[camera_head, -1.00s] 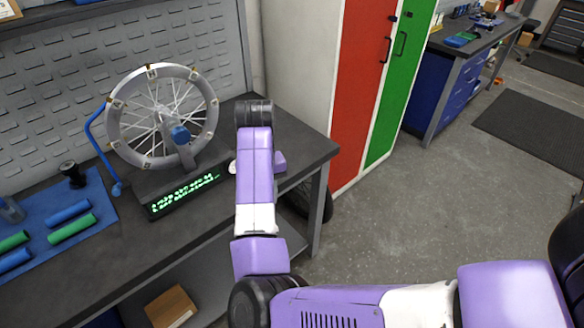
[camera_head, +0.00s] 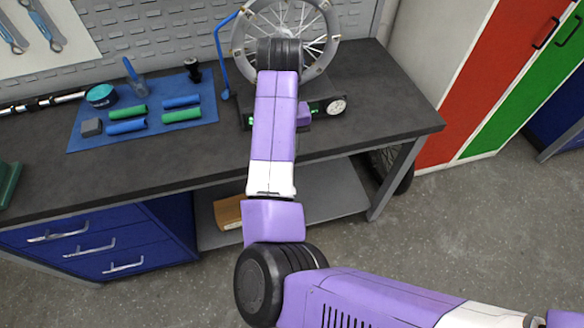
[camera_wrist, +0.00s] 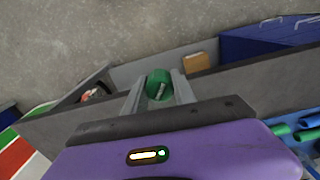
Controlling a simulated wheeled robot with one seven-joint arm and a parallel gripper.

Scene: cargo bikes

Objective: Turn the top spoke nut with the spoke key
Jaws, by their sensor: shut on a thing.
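A spoked wheel (camera_head: 333,36) stands in a dark truing stand (camera_head: 315,92) on the workbench in the head view. The upper edge of the picture cuts off the top of its rim, so the top spoke nut is not in view. My arm covers part of the wheel and stand. My gripper (camera_wrist: 157,80) shows in the wrist view, its two fingers closed on a small round green thing, which looks like the spoke key (camera_wrist: 158,86). In the head view my gripper and the key are hidden by my arm.
A blue mat (camera_head: 211,92) left of the stand holds several blue and green grips, a teal tin (camera_head: 101,95) and a grey block (camera_head: 91,127). A curved blue rod (camera_head: 219,50) stands beside the wheel. The bench top (camera_head: 385,105) is clear at the right. Red and green lockers (camera_head: 470,90) stand farther right.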

